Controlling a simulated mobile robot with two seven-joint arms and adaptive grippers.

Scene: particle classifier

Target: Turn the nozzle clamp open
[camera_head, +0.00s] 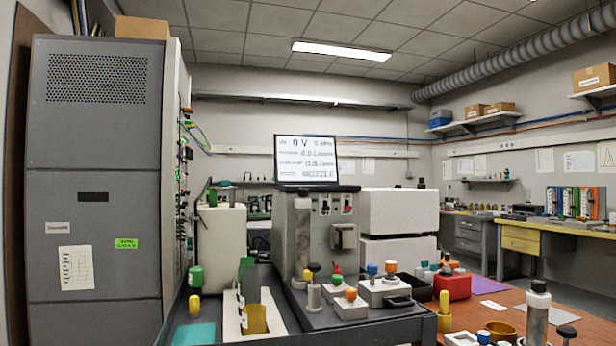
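A grey instrument (318,262) stands at the middle of the bench, with a display screen (306,160) on top reading 0 V. An upright metal cylinder (302,238) stands at its left front. A dark block-like part (345,236) sticks out of its front panel, below small red-marked connectors. Small fittings with orange, green and red knobs (351,294) stand on the low platform in front. I cannot tell which part is the nozzle clamp or whether it is open. Neither of my grippers is in view.
A tall grey cabinet (95,190) fills the left side. White boxes (398,222) stand right of the instrument. A red bin (453,284) and an upright bottle (537,312) stand on the brown table at right. The purple mat (486,285) looks clear.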

